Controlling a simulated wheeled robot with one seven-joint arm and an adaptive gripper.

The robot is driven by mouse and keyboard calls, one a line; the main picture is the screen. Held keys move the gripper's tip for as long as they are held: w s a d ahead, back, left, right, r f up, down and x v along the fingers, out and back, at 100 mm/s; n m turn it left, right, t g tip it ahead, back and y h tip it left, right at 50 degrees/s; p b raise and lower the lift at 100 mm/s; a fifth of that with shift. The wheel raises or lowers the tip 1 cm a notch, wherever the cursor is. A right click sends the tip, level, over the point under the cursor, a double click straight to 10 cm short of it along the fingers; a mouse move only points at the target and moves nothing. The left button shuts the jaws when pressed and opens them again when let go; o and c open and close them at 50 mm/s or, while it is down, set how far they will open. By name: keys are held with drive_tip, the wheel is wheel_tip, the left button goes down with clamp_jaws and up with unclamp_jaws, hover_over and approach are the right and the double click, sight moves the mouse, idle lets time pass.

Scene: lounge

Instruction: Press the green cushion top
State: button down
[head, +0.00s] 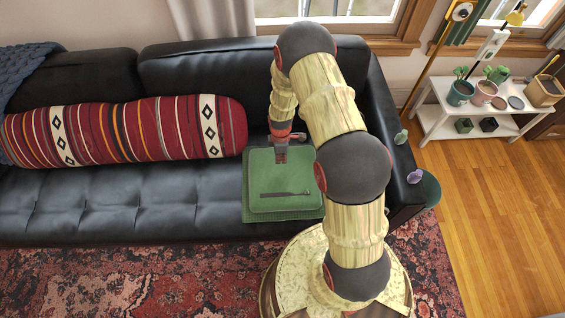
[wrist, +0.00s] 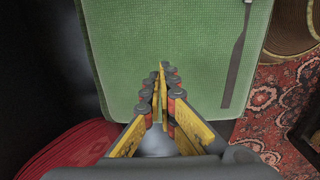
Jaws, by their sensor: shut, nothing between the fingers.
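The green cushion (head: 283,182) lies flat on the right end of the black sofa seat, on top of a thin darker green layer. A dark flat strip lies on its top near the front edge. My gripper (head: 281,158) points down over the back part of the cushion, its fingers shut and empty. In the wrist view the closed fingertips (wrist: 160,68) show against the cushion top (wrist: 165,40). I cannot tell whether the tips touch the cloth. My arm hides the cushion's right side in the head view.
A striped red bolster (head: 125,132) lies along the sofa (head: 110,200) to the left. The sofa's right armrest (head: 385,140) holds small items. A white shelf (head: 450,113) with pots stands at the right. Wooden floor (head: 490,200) there is clear.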

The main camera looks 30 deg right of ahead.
wheel_tip(320, 180, up, 5)
drive_tip(key=shift+d+f+p, duration=0.1)
drive_tip(key=shift+p, duration=0.5)
idle(0.4)
